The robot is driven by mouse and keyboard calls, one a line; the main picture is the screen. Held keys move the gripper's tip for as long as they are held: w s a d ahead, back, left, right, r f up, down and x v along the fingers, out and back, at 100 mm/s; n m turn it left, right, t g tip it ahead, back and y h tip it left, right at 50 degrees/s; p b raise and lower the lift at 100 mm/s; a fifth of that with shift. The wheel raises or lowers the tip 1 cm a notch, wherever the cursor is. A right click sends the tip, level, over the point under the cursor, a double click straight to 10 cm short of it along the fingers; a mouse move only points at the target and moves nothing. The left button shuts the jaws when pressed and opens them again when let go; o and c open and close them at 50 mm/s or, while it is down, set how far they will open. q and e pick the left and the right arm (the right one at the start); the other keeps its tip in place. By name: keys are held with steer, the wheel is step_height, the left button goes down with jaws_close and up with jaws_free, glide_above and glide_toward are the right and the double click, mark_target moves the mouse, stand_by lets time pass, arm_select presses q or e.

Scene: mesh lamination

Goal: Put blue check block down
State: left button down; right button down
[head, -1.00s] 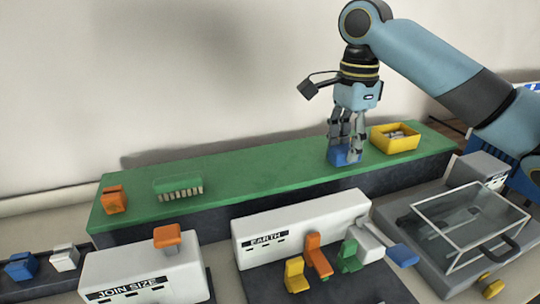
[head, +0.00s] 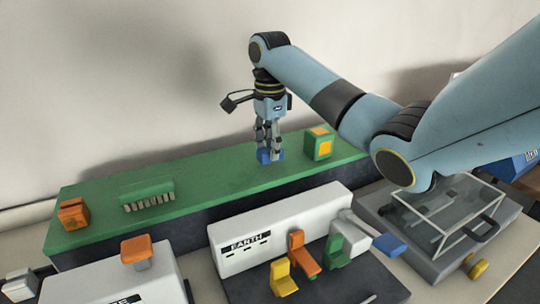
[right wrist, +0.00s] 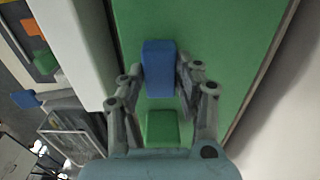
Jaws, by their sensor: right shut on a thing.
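The blue check block (head: 268,157) is at the bottom of my right gripper (head: 269,147), over the right half of the long green-topped shelf (head: 220,172). My right gripper is shut on it, with the fingers pointing down. The block's underside looks at or very near the shelf top; I cannot tell whether it touches. In the right wrist view the blue block (right wrist: 159,68) sits between the fingers, above the green surface. My left gripper is not in view.
A green block with orange and yellow patches (head: 318,143) stands just right of my gripper. A green block with pale teeth (head: 148,194) and an orange block (head: 74,213) stand further left. The white EARTH fixture (head: 275,229) is in front. Shelf between is clear.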

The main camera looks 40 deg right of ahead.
step_height(320, 180, down, 2)
steer(key=shift+f, duration=0.1)
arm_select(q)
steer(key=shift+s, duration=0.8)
arm_select(e)
steer(key=shift+f, duration=0.1)
steer(key=c, duration=0.9)
jaws_free()
